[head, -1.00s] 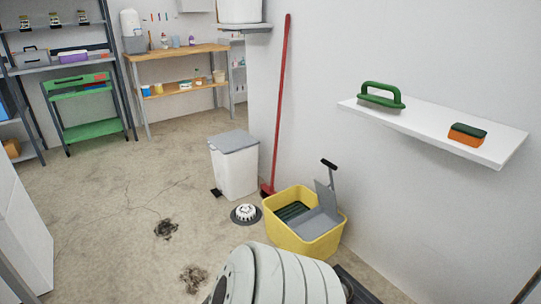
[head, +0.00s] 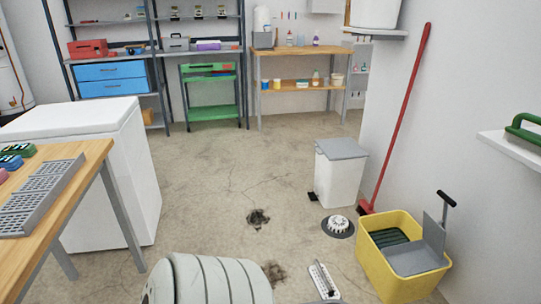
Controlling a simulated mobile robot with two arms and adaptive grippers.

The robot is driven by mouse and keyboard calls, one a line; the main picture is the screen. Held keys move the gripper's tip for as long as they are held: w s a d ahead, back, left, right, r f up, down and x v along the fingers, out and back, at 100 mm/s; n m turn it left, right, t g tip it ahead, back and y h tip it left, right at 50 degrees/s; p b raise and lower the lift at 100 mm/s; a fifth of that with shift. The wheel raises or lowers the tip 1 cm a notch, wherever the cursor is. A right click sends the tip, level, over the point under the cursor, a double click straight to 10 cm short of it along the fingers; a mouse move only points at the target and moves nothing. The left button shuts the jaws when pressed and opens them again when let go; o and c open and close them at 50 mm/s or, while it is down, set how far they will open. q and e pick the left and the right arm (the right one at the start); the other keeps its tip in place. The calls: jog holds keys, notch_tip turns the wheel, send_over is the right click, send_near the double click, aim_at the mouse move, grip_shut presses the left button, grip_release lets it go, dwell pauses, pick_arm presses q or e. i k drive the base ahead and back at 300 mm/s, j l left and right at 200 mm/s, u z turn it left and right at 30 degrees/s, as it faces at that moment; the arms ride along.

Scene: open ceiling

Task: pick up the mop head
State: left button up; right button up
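A round white piece on a dark grey disc, which looks like the mop head (head: 338,225), lies on the concrete floor right of centre in the head view. It lies left of the yellow mop bucket (head: 385,272), apart from it, and in front of the grey-lidded white bin (head: 340,178). Nothing is holding it. A ribbed white part of mine fills the bottom centre. Neither of my grippers can be made out.
A red-handled broom (head: 397,115) leans on the right wall behind the bucket. A small white object (head: 323,281), unclear, shows at the bottom edge. A wooden table (head: 85,185) and a white cabinet (head: 140,165) stand at left.

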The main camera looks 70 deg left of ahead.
aim_at(326, 286)
jog(key=u, duration=1.7)
